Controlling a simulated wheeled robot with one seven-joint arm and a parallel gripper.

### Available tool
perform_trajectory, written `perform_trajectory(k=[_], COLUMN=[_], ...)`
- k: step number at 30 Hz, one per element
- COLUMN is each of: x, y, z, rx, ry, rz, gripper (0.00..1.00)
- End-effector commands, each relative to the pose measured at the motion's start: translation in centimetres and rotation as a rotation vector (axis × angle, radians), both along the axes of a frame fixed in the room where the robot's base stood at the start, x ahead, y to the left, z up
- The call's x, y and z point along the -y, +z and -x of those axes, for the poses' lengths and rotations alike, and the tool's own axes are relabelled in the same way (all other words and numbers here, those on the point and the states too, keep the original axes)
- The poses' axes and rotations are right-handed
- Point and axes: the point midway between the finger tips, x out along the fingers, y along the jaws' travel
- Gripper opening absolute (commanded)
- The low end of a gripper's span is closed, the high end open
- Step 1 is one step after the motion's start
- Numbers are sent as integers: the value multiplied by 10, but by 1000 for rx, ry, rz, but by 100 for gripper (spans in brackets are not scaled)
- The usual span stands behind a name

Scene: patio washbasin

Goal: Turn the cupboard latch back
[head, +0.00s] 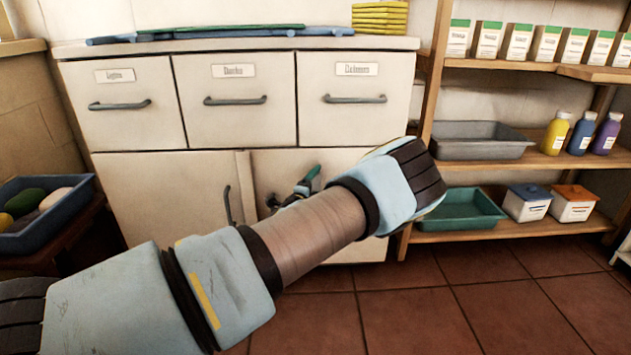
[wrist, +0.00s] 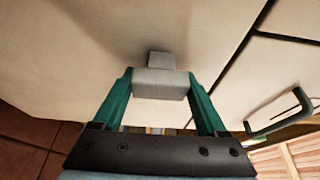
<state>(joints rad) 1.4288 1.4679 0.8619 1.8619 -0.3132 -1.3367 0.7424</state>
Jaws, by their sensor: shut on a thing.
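The cupboard (head: 145,195) stands ahead with its doors below the row of drawers. The grey latch (wrist: 160,82) sits on the pale cupboard front, with its block between my fingers in the wrist view. In the head view my gripper (head: 300,190) is at the cupboard front, partly hidden by my arm.
Drawers (head: 235,130) with bar handles sit above the doors. A shelf rack (head: 493,232) at right holds a grey tray (head: 480,152), bottles and boxes. A blue crate (head: 45,230) stands at left. Tiled floor (head: 420,315) is clear at front right.

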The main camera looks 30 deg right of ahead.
Motion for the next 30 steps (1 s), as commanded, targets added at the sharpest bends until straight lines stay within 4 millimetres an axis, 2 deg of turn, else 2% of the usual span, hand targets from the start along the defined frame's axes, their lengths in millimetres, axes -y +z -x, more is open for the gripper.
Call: perform_trajectory(k=[8, 9, 15, 24, 30], x=[0, 0, 0, -2, -22], y=[0, -1, 0, 0, 2], z=[0, 0, 0, 2, 20], rx=[2, 2, 1, 1, 0], ry=[-1, -1, -1, 0, 1], rz=[-3, -3, -2, -2, -5], gripper=[19, 77, 100, 100, 100])
